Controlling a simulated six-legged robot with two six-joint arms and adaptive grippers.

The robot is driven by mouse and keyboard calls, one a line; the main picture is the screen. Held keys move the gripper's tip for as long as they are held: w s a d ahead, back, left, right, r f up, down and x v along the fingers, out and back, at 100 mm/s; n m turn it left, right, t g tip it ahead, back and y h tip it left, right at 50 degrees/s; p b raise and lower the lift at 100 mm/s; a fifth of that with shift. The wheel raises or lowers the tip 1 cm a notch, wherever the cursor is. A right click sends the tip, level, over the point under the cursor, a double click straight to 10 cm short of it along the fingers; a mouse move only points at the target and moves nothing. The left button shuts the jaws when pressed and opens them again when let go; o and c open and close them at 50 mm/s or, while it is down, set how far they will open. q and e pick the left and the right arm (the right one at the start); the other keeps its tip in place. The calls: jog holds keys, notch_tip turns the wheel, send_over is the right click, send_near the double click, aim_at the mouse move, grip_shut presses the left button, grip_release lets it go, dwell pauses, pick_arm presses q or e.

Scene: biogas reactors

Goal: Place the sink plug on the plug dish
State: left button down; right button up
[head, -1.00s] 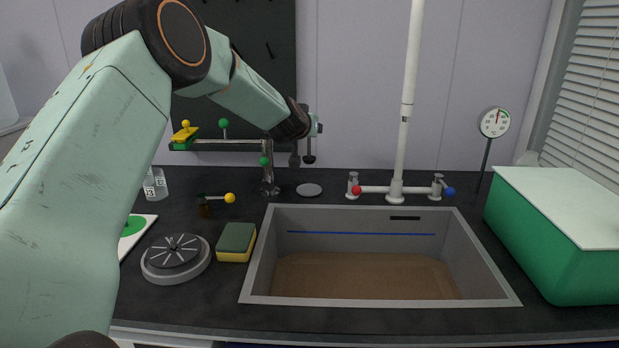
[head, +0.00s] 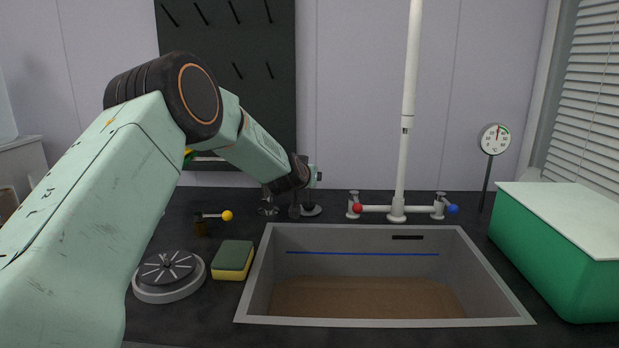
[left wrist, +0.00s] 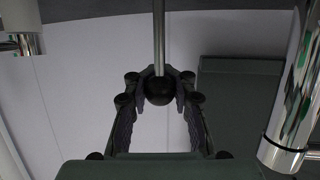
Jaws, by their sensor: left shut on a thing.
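In the head view my wrist hides most of the gripper. My right gripper is not in view.
The sink (head: 245,300) is right of my arm, with a tap (head: 397,210) behind it. A green box (head: 560,255) is far right.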

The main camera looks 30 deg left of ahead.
pick_arm(q)
jog(key=shift+f, duration=0.2)
jog(key=c, duration=1.5)
grip_release()
jog(key=shift+w+f, duration=0.1)
jog(key=shift+f, duration=0.05)
jog(key=o, duration=0.4)
jog(key=shift+r, duration=0.35)
jog(key=p+v, duration=0.3)
jog(key=v, duration=0.9)
jog(key=shift+p, duration=0.35)
